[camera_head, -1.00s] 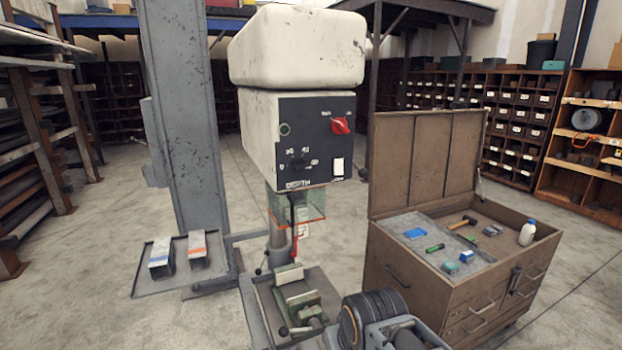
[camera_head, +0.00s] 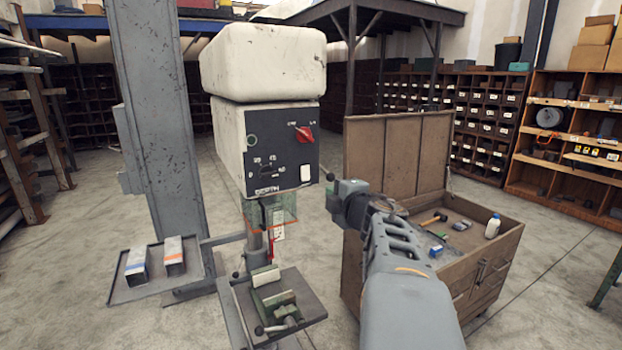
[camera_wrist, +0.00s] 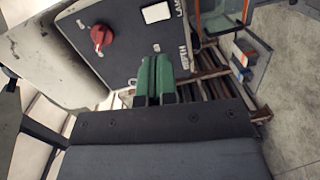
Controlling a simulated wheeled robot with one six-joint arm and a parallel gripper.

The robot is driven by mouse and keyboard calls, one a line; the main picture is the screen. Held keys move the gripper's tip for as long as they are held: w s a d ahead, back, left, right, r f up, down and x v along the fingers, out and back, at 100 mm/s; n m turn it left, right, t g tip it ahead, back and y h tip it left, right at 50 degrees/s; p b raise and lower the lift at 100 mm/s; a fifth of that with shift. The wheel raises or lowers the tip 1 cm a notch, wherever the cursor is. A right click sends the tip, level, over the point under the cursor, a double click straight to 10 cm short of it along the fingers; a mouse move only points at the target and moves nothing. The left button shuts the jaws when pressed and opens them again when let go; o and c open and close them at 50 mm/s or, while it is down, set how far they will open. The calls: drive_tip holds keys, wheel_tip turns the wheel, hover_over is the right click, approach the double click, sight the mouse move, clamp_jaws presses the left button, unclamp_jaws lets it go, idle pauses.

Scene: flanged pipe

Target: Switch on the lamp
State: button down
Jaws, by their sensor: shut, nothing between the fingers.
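The white LAMP switch (camera_head: 306,173) is a small upright rectangle at the lower right of the dark control panel (camera_head: 280,150) on the drill press. In the wrist view the white switch (camera_wrist: 156,12) is near the top edge, with the label LAMP beside it. My gripper (camera_head: 348,187) is to the right of the panel in the head view, apart from it. In the wrist view its green fingers (camera_wrist: 155,78) are together, empty, and point at the panel's lower part. I cannot make out the lamp itself or whether it is lit.
A red knob (camera_head: 303,134) sits above the switch; it also shows in the wrist view (camera_wrist: 101,36). A vise (camera_head: 275,310) stands on the press table below. An open brown tool chest (camera_head: 395,150) is behind my arm. A grey column (camera_head: 160,110) stands to the left.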

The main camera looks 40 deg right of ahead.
drive_tip(key=n+y, duration=0.1)
drive_tip(key=n, duration=0.1)
drive_tip(key=p, duration=0.2)
approach(307, 179)
drive_tip(key=w, duration=0.5)
drive_tip(key=w+d, duration=0.1)
drive_tip(key=w, duration=0.1)
drive_tip(key=shift+w+f, duration=0.2)
drive_tip(key=shift+f, duration=0.1)
